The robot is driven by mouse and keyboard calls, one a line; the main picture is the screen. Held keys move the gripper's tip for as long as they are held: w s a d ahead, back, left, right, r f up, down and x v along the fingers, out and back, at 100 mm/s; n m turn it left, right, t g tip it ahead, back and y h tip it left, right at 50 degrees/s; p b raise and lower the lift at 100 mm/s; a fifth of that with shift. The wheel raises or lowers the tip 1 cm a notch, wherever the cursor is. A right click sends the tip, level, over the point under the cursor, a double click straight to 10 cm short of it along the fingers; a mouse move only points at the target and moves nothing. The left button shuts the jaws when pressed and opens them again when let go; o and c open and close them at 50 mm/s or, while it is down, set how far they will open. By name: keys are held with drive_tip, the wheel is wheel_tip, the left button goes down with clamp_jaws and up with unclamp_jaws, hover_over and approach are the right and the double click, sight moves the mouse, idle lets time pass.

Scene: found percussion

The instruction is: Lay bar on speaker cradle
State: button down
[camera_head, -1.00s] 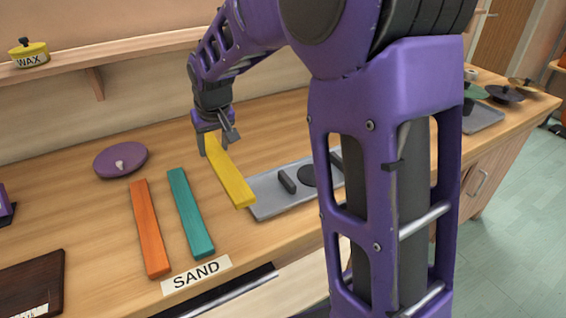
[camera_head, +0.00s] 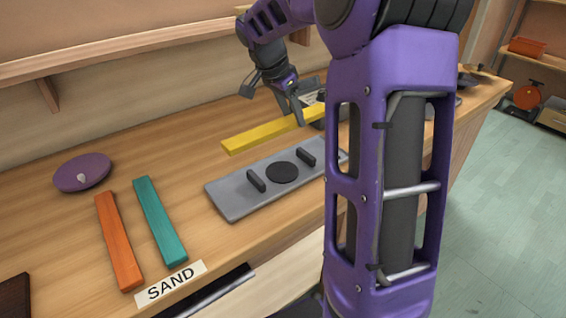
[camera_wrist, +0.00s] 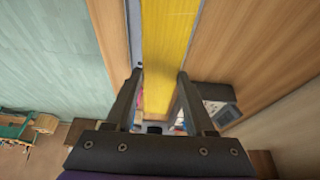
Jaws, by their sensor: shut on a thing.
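The yellow bar (camera_head: 270,131) is held in my gripper (camera_head: 308,108), whose jaws are shut on it near its right end. The bar is above the bench, behind and above the grey speaker cradle in the head view. It also fills the upper middle of the wrist view (camera_wrist: 170,50), between the two fingers (camera_wrist: 156,85). The speaker cradle (camera_head: 232,205) is a flat grey plate with a black disc (camera_head: 282,172) between two dark upright supports (camera_head: 256,181). The cradle's supports are bare. My arm hides the cradle's right end.
An orange bar (camera_head: 118,240) and a teal bar (camera_head: 159,220) lie left of the cradle, behind the SAND label (camera_head: 171,283). A purple disc with a knob (camera_head: 83,173) lies at the back left. A shelf (camera_head: 120,46) runs along the wall.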

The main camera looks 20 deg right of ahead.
drive_tip(key=shift+d+f, duration=0.25)
drive_tip(key=shift+f, duration=0.05)
wheel_tip(320, 180, down, 9)
drive_tip(key=shift+f+b, duration=0.1)
drive_tip(key=shift+b, duration=0.55)
drive_tip(key=shift+f+b, duration=0.35)
drive_tip(key=shift+b, duration=0.15)
drive_tip(key=shift+f, duration=0.15)
drive_tip(key=shift+c, duration=1.3)
unclamp_jaws()
